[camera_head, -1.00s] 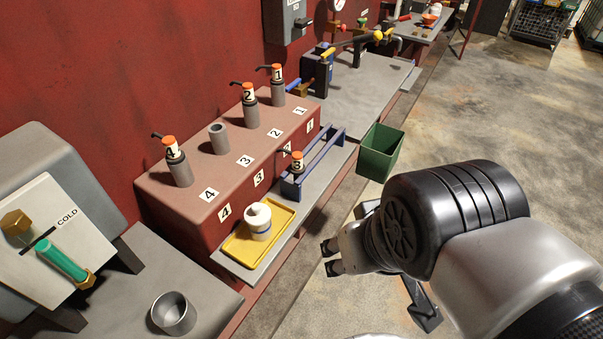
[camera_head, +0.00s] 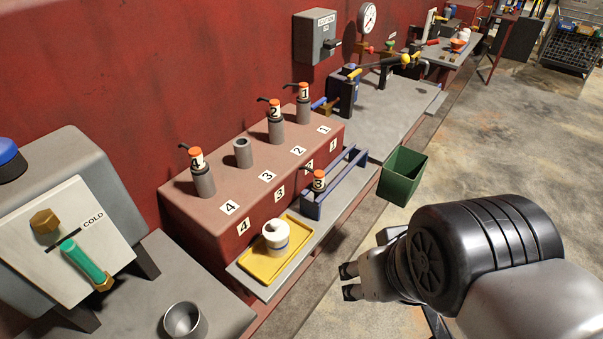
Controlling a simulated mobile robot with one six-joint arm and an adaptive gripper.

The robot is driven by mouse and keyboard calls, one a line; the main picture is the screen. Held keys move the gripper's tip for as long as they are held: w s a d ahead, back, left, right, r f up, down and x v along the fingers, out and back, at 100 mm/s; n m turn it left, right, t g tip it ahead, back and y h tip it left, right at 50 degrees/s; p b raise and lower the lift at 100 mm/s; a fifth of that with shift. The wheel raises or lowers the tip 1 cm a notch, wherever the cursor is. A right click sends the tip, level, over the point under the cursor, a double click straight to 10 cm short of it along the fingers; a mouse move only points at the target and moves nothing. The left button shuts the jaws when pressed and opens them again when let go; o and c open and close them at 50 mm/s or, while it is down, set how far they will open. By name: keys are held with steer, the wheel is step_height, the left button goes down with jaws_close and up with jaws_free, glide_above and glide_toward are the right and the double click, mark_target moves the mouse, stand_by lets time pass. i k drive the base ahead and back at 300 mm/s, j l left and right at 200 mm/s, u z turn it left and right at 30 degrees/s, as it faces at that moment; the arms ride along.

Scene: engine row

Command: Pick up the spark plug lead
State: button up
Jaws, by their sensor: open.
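The spark plug lead marked 3 (camera_head: 318,181) has an orange top and dark boot and stands in the blue rack (camera_head: 338,188) on the grey ledge. The lead marked 4 (camera_head: 197,160), the lead marked 2 (camera_head: 275,110) and the lead marked 1 (camera_head: 304,92) stand on grey sockets on the red block. The grey socket by label 3 (camera_head: 243,152) is bare. My gripper (camera_head: 349,281) is open and empty, in front of the ledge, apart from the rack and leads. Its fingers point left.
A yellow tray (camera_head: 253,266) with a white container (camera_head: 275,238) sits on the ledge. A green bin (camera_head: 402,176) is right of the rack. A grey cup (camera_head: 184,321) and a cabinet with a green handle (camera_head: 88,264) are at left.

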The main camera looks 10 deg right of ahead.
mark_target(318, 187)
steer(key=i+l+u, duration=0.1)
steer(key=u, duration=0.35)
steer(key=l+u, duration=0.15)
steer(key=u, duration=0.35)
steer(key=i+l+u, duration=0.1)
steer(key=u, duration=0.35)
steer(key=l+u, duration=0.25)
steer(key=l, duration=0.55)
steer(key=l+u, duration=0.2)
steer(key=l, duration=0.6)
steer(key=k+l+u, duration=0.1)
steer(key=l+u, duration=0.15)
steer(key=l, duration=0.5)
